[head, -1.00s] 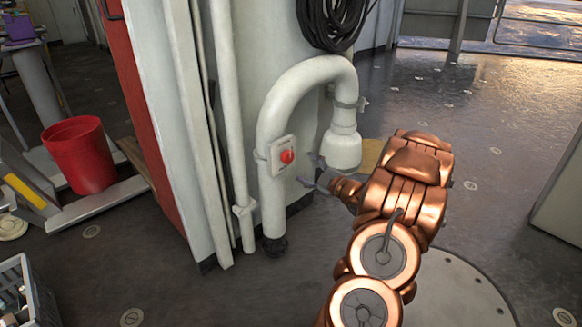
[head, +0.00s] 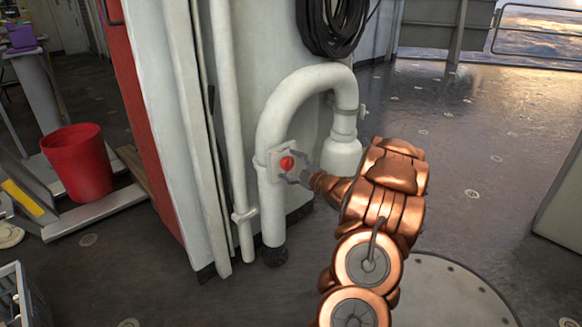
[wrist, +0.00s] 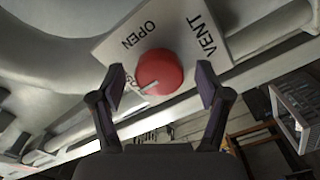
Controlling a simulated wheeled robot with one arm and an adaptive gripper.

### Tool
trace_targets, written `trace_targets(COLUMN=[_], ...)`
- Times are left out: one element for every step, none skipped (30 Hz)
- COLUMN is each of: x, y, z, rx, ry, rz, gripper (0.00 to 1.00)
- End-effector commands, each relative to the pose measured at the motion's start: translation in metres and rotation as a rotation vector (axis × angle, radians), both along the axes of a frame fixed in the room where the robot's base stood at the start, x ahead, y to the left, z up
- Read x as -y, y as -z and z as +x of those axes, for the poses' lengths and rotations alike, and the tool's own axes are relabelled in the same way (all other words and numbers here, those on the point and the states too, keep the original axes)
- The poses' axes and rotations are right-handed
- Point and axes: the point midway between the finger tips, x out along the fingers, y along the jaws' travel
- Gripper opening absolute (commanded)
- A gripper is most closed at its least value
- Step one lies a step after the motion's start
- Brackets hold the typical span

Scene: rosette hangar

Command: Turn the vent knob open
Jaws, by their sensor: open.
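The vent knob (head: 287,163) is a round red knob on a pale plate (head: 276,172) fixed to the white curved vent pipe (head: 268,120). In the wrist view the red knob (wrist: 160,72) sits on the plate marked OPEN and VENT (wrist: 185,28). A light pointer mark on the knob lies at its lower left, by a partly covered label. My gripper (wrist: 160,88) is open, its two dark fingertips on either side of the knob's lower part. In the head view my gripper (head: 291,172) is at the plate. I cannot tell whether the fingers touch the knob.
A coil of black cable (head: 333,22) hangs on the wall above the pipe. A thin vertical pipe (head: 231,110) runs left of it. A red bucket (head: 77,163) stands at the left, and a grey crate (head: 15,297) at the lower left. The floor at the right is clear.

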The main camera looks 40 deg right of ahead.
Motion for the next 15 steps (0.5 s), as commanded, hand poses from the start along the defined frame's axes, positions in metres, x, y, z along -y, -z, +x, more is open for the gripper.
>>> trace_targets(x=[0.0001, 0.0001, 0.0000, 0.0001, 0.0001, 0.0001, 0.0001, 0.0001, 0.0001, 0.0002, 0.0001, 0.0002, 0.0001, 0.0001, 0.0001], y=[-0.0001, -0.0001, 0.0000, -0.0001, -0.0001, 0.0000, 0.0000, 0.0000, 0.0000, -0.0001, -0.0002, -0.0001, -0.0002, 0.0000, 0.0001], z=[-0.0001, -0.0001, -0.0002, -0.0002, -0.0002, -0.0002, -0.0003, -0.0003, -0.0003, -0.0003, -0.0003, -0.0004, -0.0004, -0.0003, -0.0003], rx=[0.000, 0.000, 0.000, 0.000, 0.000, 0.000, 0.000, 0.000, 0.000, 0.000, 0.000, 0.000, 0.000, 0.000, 0.000], ry=[0.000, 0.000, 0.000, 0.000, 0.000, 0.000, 0.000, 0.000, 0.000, 0.000, 0.000, 0.000, 0.000, 0.000, 0.000], rz=[0.000, 0.000, 0.000, 0.000, 0.000, 0.000, 0.000, 0.000, 0.000, 0.000, 0.000, 0.000, 0.000, 0.000, 0.000], gripper=[0.76, 0.76, 0.76, 0.74, 0.71, 0.67, 0.64, 0.60, 0.56, 0.53, 0.50, 0.46, 0.43, 0.40, 0.35])
